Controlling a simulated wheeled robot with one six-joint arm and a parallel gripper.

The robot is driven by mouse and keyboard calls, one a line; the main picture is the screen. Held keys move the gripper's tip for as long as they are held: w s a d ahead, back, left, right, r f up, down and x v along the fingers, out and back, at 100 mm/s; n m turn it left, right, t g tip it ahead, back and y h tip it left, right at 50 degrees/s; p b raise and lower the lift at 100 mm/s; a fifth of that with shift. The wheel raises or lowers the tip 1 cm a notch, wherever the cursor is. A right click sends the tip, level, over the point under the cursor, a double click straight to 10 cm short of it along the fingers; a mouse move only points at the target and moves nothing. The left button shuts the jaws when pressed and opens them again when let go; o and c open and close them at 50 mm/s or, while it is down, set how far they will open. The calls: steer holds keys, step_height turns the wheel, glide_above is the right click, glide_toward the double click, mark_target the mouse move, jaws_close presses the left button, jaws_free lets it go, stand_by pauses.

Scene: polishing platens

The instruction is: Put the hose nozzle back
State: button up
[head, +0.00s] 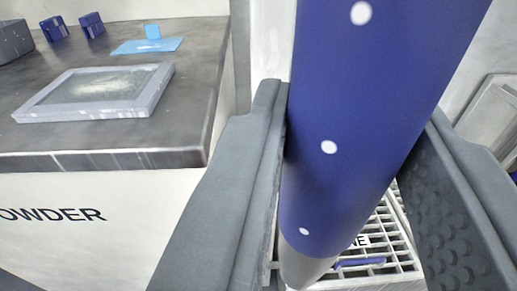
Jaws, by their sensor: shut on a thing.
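My gripper (355,105) is shut on a large blue cylinder (375,90) with white dots and a grey lower end, which I take to be the hose nozzle. It runs between the two grey fingers, tilted, with its top out of the picture and its grey end toward the bottom. The cylinder hides much of what lies behind it. No hose and no clear holder for the nozzle can be made out.
A white grid (402,250) lies below, with a partly hidden label and a small blue piece (360,262). At left, a grey-topped bench (190,100) bears a framed tray (150,92), a blue cloth (130,47) and dark blue boxes (92,25). A pale panel (497,115) stands at right.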

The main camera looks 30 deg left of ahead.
steer(key=w+a, duration=0.3)
steer(key=w, duration=0.2)
steer(key=w+a, duration=0.4)
steer(key=w, duration=0.1)
steer(key=w+a, duration=0.4)
steer(key=w, duration=0.1)
step_height(320, 180, down, 6)
steer(key=shift+d+f, duration=0.1)
step_height(320, 180, down, 5)
steer(key=shift+w+f, duration=0.1)
steer(key=shift+f, duration=0.15)
steer(key=o, duration=1.1)
steer(key=shift+o, duration=0.2)
